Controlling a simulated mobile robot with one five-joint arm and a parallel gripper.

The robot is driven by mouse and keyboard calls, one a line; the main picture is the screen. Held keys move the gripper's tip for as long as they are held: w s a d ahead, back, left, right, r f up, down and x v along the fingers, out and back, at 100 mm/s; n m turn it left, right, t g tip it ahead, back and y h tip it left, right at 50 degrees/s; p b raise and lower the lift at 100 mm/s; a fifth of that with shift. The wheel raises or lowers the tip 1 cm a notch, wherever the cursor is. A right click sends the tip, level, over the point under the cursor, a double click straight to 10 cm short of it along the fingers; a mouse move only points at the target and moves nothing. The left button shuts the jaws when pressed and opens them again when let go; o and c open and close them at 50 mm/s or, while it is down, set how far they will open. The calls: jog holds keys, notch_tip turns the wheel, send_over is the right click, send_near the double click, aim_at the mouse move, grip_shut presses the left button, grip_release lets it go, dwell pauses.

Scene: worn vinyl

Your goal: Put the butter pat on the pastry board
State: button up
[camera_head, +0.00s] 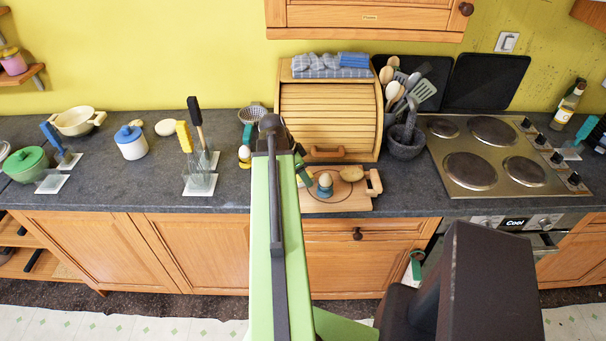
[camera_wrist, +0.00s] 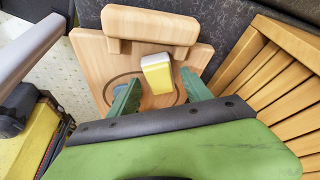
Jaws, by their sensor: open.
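The pastry board (camera_head: 340,204) is a pale wooden board with a raised handle, on the counter in front of the roll-top bread box. It also fills the upper middle of the wrist view (camera_wrist: 92,48). The butter pat (camera_wrist: 157,74) is a small yellow block with a white top. In the wrist view it appears over the board, inside the ring marked on it; I cannot tell whether it touches the board. My gripper (camera_wrist: 158,93) is open, with its green fingers to either side of the butter and gaps between. My arm hides much of this in the head view.
A teal egg cup (camera_head: 325,189) and a tan roundish item (camera_head: 352,173) show at the board. The bread box (camera_head: 325,112) stands behind, a dark mortar (camera_head: 404,146) to the right, then the hob (camera_head: 486,155). Sponge and brush holders (camera_head: 200,183) stand left.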

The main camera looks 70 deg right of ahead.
jog(key=p+v, duration=1.1)
jog(key=v, duration=0.1)
jog(key=shift+r, duration=0.2)
jog(key=shift+d, duration=0.1)
jog(key=w+a+f+n+t+y, duration=0.1)
jog(key=w+a+f+n+t, duration=0.15)
jog(key=w+a+n, duration=1.85)
jog(key=w+a, duration=0.1)
jog(key=a, duration=0.7)
jog(key=w+a+n+y, duration=0.1)
jog(key=w+a+n, duration=0.2)
jog(key=a, duration=0.9)
jog(key=w+a+n+y, duration=0.1)
jog(key=w+a+n, duration=0.2)
jog(key=a, duration=0.9)
jog(key=shift+w+a+r+t, duration=0.2)
jog(key=shift+w+r+t, duration=0.15)
jog(key=shift+w, duration=0.7)
